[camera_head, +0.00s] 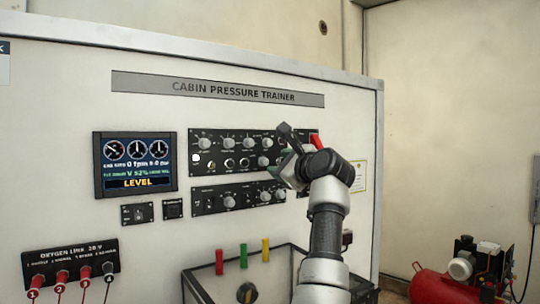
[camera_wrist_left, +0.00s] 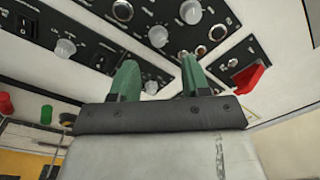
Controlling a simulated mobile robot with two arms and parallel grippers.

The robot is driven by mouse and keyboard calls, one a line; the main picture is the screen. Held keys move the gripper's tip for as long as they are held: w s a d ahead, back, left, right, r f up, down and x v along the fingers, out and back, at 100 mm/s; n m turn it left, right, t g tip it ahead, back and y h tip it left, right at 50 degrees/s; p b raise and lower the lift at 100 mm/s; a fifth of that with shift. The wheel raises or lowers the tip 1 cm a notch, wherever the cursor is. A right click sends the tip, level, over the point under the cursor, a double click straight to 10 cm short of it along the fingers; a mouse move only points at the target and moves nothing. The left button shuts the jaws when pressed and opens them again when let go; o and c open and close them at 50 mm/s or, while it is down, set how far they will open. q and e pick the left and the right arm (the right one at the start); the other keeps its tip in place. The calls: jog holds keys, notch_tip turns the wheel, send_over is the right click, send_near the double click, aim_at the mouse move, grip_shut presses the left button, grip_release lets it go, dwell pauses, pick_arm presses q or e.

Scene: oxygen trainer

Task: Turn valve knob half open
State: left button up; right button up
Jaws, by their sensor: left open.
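The panel carries two black control strips, an upper one (camera_head: 240,150) and a lower one (camera_head: 215,199), each with several grey knobs. The labels are too small to tell which knob is the valve knob. My left gripper (camera_head: 288,150) is at the right part of the strips, hiding part of them. In the left wrist view my gripper (camera_wrist_left: 158,68) has its green fingers apart, with nothing held. A grey knob (camera_wrist_left: 158,36) lies just beyond the fingertips, and another (camera_wrist_left: 152,87) shows between the fingers. I cannot tell contact. My right gripper is not in view.
A display (camera_head: 135,164) reads LEVEL. A red lever (camera_head: 314,139) is close to my gripper; it also shows in the left wrist view (camera_wrist_left: 250,78). An oxygen box (camera_head: 75,262) is lower left. A red compressor (camera_head: 440,286) stands at right.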

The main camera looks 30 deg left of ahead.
aim_at(266, 162)
pick_arm(q)
jog(key=x, duration=0.1)
jog(key=p+x, duration=0.1)
jog(key=x, duration=0.1)
jog(key=p+x, duration=0.1)
jog(key=x, duration=0.1)
jog(key=shift+s+a+r, duration=0.1)
jog(key=shift+s+r, duration=0.1)
jog(key=shift+s, duration=0.1)
jog(key=shift+w+a+f, duration=0.15)
jog(key=shift+w+a, duration=0.2)
jog(key=shift+a, duration=0.1)
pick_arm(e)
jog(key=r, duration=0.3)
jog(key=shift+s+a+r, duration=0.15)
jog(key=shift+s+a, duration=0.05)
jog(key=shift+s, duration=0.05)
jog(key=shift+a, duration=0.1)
pick_arm(q)
jog(key=shift+c, duration=0.5)
grip_shut()
jog(key=shift+f+n, duration=0.1)
jog(key=shift+n, duration=1.3)
jog(key=shift+o, duration=0.5)
grip_release()
